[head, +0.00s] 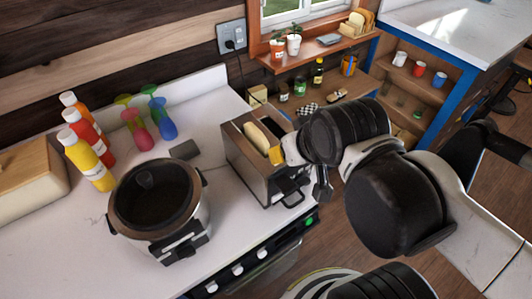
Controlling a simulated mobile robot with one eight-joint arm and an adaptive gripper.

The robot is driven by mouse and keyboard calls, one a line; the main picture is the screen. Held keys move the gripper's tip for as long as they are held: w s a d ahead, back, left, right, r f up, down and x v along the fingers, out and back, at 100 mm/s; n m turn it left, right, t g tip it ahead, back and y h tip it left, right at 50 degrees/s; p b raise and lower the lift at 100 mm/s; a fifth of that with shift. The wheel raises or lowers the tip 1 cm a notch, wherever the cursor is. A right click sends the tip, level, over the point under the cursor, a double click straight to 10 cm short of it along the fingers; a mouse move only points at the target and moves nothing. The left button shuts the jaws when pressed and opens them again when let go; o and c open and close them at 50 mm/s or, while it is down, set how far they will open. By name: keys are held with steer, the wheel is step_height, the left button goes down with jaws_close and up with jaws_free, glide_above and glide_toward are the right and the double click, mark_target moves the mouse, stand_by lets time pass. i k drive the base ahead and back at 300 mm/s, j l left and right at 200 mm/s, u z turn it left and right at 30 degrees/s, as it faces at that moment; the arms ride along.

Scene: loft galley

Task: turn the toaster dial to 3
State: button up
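The silver toaster (243,168) stands near the counter's right front edge, with a slice of bread (262,143) in one slot. A black lever or handle shows low on its right end (292,197). I cannot make out the dial or its numbers; that end of the toaster is partly behind my arm and seen at a steep angle. My gripper (321,188) hangs at the end of my arm, just right of the toaster's end. Its dark fingers are small and partly hidden by my wrist, so I cannot tell whether they are open or touch the toaster.
A slow cooker (150,222) stands left of the toaster. Stove knobs (238,269) line the counter's front. A windowsill shelf (320,50) and a low shelf (408,85) lie beyond.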

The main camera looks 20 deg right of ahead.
mark_target(301, 181)
steer(key=k+j+u, duration=0.1)
steer(key=k+u, duration=0.35)
steer(key=k, duration=0.25)
steer(key=k+u, duration=0.25)
steer(key=u, duration=0.25)
